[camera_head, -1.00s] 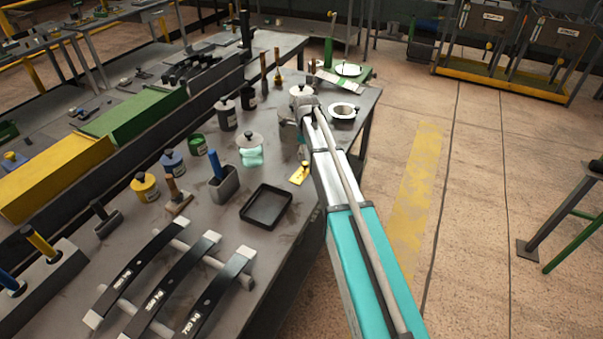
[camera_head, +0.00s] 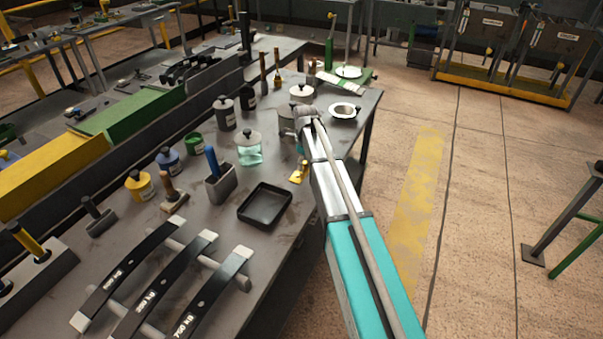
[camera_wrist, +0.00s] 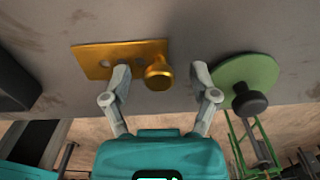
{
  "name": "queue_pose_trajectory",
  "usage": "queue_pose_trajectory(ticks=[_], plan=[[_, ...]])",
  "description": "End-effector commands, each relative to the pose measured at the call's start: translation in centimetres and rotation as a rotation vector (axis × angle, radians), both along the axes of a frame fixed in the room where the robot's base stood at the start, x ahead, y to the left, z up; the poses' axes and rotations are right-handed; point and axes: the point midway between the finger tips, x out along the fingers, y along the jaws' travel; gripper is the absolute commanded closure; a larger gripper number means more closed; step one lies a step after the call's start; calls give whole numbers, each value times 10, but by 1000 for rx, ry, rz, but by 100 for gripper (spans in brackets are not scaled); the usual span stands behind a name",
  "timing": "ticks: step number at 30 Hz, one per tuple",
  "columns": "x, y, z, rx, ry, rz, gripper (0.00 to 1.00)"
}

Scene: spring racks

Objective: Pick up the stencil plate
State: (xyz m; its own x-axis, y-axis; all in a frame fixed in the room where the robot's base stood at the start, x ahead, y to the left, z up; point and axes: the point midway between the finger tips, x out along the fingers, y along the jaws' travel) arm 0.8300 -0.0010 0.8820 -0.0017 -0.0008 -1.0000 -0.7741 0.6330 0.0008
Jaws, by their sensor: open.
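The stencil plate looks like a small flat brass-yellow plate with holes and a round knob. In the head view the plate (camera_head: 298,174) lies on the grey bench, just left of my arm. In the wrist view the plate (camera_wrist: 92,60) is at upper left, with its knob at its right end. My gripper (camera_wrist: 160,76) is open, its fingers either side of the knob in the picture. The left finger overlaps the plate's lower edge. I cannot tell whether the fingers touch it. My fingers are not clear in the head view.
A black tray (camera_head: 265,206) lies near the plate. In the wrist view a green disc with a dark knob (camera_wrist: 246,73) is close to the right finger. The bench edge is near on the right, with open floor beyond.

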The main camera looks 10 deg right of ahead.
Motion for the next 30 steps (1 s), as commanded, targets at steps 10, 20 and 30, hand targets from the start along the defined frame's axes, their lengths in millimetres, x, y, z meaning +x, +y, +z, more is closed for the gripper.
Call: queue_pose_trajectory(ticks=[10,20,30], plan=[[0,0,0,0,0,0,24],[0,0,0,0,0,-1,74],[0,-1,0,0,0,-1,100]])
